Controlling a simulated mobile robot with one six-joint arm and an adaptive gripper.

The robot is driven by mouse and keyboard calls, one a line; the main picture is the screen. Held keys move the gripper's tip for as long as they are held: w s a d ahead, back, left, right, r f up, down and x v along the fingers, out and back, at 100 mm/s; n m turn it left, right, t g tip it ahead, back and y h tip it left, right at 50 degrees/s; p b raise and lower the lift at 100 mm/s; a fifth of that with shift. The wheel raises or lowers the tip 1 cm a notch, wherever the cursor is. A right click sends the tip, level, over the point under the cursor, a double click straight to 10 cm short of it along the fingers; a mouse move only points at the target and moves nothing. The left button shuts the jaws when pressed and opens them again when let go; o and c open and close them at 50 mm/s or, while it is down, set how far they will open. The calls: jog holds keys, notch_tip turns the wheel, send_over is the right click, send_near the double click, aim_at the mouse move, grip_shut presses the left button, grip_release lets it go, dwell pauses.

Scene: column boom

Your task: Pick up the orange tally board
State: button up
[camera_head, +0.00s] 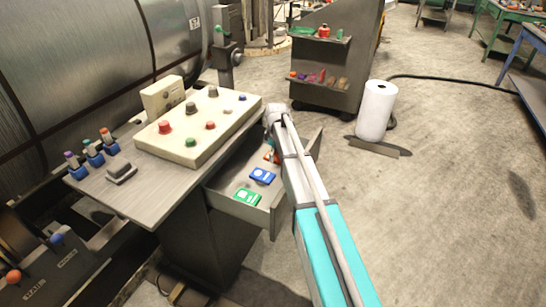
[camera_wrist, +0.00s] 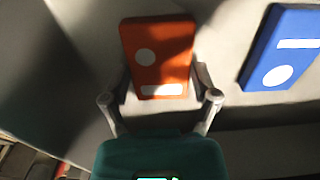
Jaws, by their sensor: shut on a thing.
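The orange tally board (camera_wrist: 158,60) is in the wrist view, an orange plate with a white disc and a white label strip. My gripper (camera_wrist: 161,82) has one finger on each side of the board's near end and is shut on it. In the head view only a small orange part of the board (camera_head: 270,156) shows beside my arm, in the open drawer (camera_head: 238,210); my arm hides the rest and the gripper. I cannot tell whether the board is lifted off the drawer floor.
A blue board (camera_head: 262,176) and a green board (camera_head: 247,197) lie in the drawer nearer its front; the blue one is also right of my gripper in the wrist view (camera_wrist: 281,48). The control desk (camera_head: 130,195) overhangs the drawer at left. A white roll (camera_head: 376,110) stands on the floor.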

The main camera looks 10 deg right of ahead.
aim_at(275, 156)
jog(key=shift+r, duration=0.1)
notch_tip(275, 156, up, 10)
jog(key=p, duration=1)
dwell(0.7)
